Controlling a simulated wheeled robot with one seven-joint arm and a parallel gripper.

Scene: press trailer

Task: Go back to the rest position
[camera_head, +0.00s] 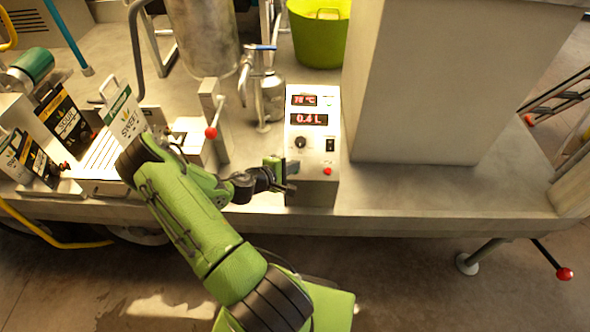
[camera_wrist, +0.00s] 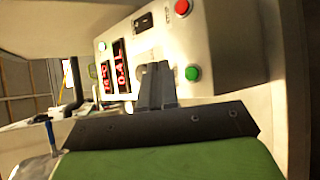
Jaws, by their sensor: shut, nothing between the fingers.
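My green arm reaches up from the bottom of the head view, and my gripper (camera_head: 288,187) is just in front of the control box's lower left.
The trailer bed (camera_head: 430,205) carries a large beige column (camera_head: 430,80) at right, a yellow-green bucket (camera_head: 318,35) behind, and a metal tank (camera_head: 203,35). A red-tipped lever (camera_head: 211,132) and labelled cartons (camera_head: 65,118) stand left. The floor in front is mostly clear.

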